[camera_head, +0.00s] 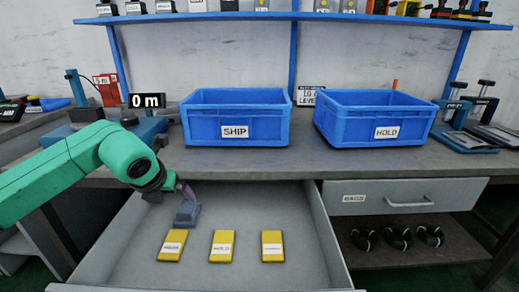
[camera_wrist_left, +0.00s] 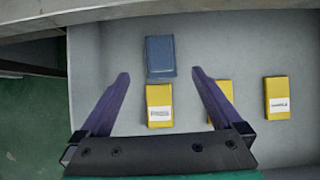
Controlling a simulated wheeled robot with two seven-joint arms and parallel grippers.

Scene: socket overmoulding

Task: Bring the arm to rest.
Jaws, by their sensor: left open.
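My left arm is green and comes in from the left in the head view, with its gripper (camera_head: 183,189) over the open drawer (camera_head: 320,240). In the left wrist view the gripper (camera_wrist_left: 160,76) has its two purple fingers spread wide, with nothing held between them. A blue-grey block (camera_head: 186,214) lies in the drawer just below the gripper; it also shows in the left wrist view (camera_wrist_left: 160,56), beyond the fingertips. My right gripper is not in view.
Yellow labelled blocks (camera_head: 222,246) lie in a row in the drawer. Blue SHIP (camera_head: 235,105) and HOLD (camera_head: 375,107) bins stand on the bench (camera_head: 300,160). A shut drawer (camera_head: 400,197) is at the right. A shelf (camera_head: 300,16) crosses the back wall.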

